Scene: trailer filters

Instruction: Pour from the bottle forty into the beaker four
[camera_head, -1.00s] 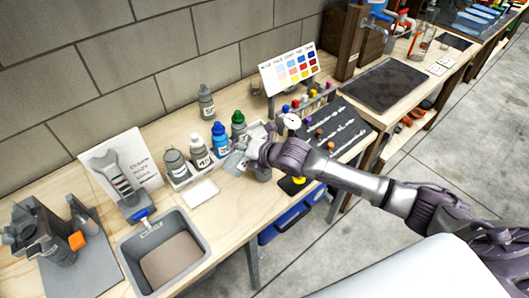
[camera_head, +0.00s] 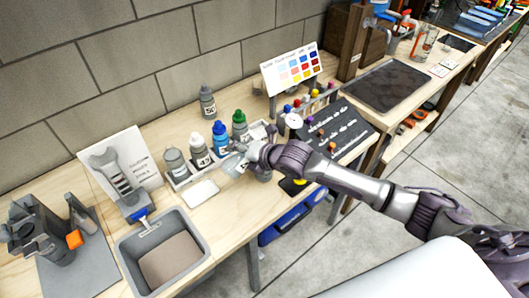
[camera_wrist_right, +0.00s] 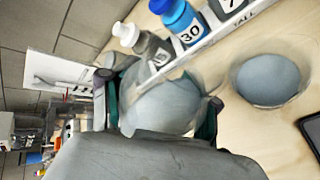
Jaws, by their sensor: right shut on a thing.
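My right gripper (camera_head: 248,157) is shut on a pale blue-grey rounded vessel (camera_head: 234,166), held tilted in front of the bottle rack. The wrist view shows this vessel (camera_wrist_right: 165,100) between the fingers; it is blurred, and no number on it is readable. Another round blue-grey vessel (camera_wrist_right: 267,80) stands on the table to the right in the wrist view. I cannot tell which vessel is beaker four. My left gripper is not in view.
A blue-capped bottle 30 (camera_head: 220,137), a green-capped bottle (camera_head: 239,122) and a grey bottle (camera_head: 175,162) share the rack. A bottle marked 50 (camera_head: 207,101) stands behind. A grey bin (camera_head: 133,262) is at lower left. A white slab (camera_head: 201,193) lies before the rack.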

